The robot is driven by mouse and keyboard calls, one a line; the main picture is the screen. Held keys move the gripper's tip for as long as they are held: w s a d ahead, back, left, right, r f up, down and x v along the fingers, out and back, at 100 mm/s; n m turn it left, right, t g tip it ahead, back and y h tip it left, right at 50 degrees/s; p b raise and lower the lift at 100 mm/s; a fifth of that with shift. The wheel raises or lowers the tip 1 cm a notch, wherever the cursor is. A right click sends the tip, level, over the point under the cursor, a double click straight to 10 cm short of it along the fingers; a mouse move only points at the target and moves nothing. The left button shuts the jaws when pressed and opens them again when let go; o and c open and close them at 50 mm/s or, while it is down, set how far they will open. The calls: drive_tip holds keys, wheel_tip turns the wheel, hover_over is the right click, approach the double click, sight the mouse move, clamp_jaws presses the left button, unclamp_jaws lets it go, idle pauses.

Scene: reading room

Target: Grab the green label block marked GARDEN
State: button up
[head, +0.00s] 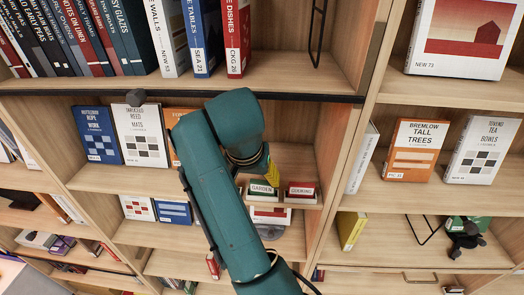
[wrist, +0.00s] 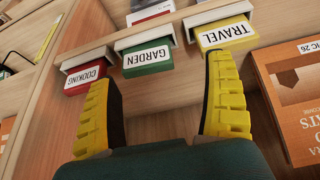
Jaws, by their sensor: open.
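The green label block marked GARDEN (wrist: 148,65) sits in a white holder on the shelf edge, in the middle of a row in the wrist view. It also shows in the head view (head: 264,190), just below my gripper. My gripper (wrist: 160,72) is open and empty. Its two yellow ribbed fingers point toward the row, with the GARDEN block in the gap between them. I cannot tell how far the fingertips are from it. In the head view my gripper (head: 257,178) is partly hidden by my arm.
In the wrist view, a red COOKING block (wrist: 85,78) lies left of GARDEN, near the left finger. A yellow TRAVEL block (wrist: 224,34) lies right, near the right finger. An orange book (wrist: 290,90) stands at far right. A wooden upright (head: 341,130) bounds the compartment in the head view.

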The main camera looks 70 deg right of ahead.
sight(262, 182)
drive_tip(key=shift+s+d+r+b, duration=0.15)
drive_tip(key=shift+s+d, duration=0.15)
drive_tip(key=shift+d, duration=0.25)
drive_tip(key=shift+s+d+r+b, duration=0.15)
drive_tip(key=shift+s+d, duration=0.15)
drive_tip(key=shift+d, duration=0.2)
drive_tip(key=shift+s+a+p+x, duration=0.15)
drive_tip(key=shift+p+x, duration=0.3)
drive_tip(key=shift+x, duration=0.9)
drive_tip(key=shift+s+a+p+x, duration=0.1)
drive_tip(key=shift+p+x, duration=0.35)
drive_tip(key=shift+x, duration=0.9)
drive_tip(key=shift+f, duration=0.1)
drive_tip(key=c, duration=1)
drive_tip(key=shift+o, duration=0.2)
